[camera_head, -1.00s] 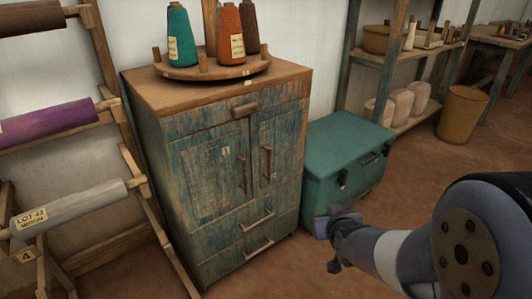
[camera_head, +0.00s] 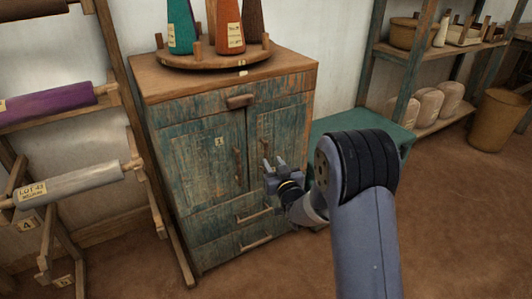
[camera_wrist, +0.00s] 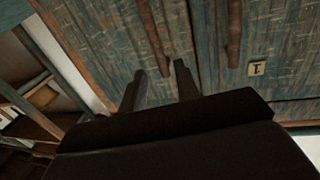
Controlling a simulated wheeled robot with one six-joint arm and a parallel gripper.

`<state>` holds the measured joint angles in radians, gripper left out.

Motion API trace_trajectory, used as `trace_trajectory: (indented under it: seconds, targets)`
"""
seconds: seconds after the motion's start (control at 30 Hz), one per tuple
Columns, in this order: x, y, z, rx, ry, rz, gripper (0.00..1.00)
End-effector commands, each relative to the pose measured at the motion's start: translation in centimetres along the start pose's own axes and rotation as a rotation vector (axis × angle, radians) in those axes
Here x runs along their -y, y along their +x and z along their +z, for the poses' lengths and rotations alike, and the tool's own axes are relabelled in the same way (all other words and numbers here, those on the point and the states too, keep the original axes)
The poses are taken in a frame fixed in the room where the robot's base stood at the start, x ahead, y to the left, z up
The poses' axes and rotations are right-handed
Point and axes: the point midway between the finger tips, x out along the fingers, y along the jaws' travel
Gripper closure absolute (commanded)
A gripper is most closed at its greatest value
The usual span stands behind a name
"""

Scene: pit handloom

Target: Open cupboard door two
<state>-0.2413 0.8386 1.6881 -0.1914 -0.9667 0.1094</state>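The worn blue-green wooden cupboard (camera_head: 190,108) has two upright doors, both shut. The left door (camera_head: 205,165) bears a "1" tag, which shows in the wrist view too. The right door (camera_head: 290,125) shows no readable tag; its lower part is partly hidden by my gripper. Its upright wooden bar handle (camera_head: 264,143) also shows in the wrist view (camera_wrist: 151,35). My gripper (camera_head: 274,162) is open and empty, in front of the right door close to the handle's lower part. In the wrist view the handle lines up with the gap between my fingers (camera_wrist: 160,72); contact cannot be told.
The left door's handle (camera_head: 238,164) is close by. Two drawers with bar handles (camera_head: 254,216) lie below. A green chest (camera_head: 345,122) stands right of the cupboard, partly behind my arm. A roll rack (camera_head: 165,225) stands at left.

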Motion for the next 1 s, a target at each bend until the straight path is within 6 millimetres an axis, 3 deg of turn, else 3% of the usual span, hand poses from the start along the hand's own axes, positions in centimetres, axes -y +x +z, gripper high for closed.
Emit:
trace_trajectory:
  seconds: [0.2,0.4,0.9,1.0]
  targets:
    - [0.0,3.7,0.2,-0.001,0.000,0.000,0.70]
    - [0.0,6.2,0.2,0.001,0.001,0.000,0.70]
    - [0.0,7.4,0.1,0.002,0.000,0.001,0.70]
    - [0.0,7.3,0.1,0.002,0.000,0.001,0.78]
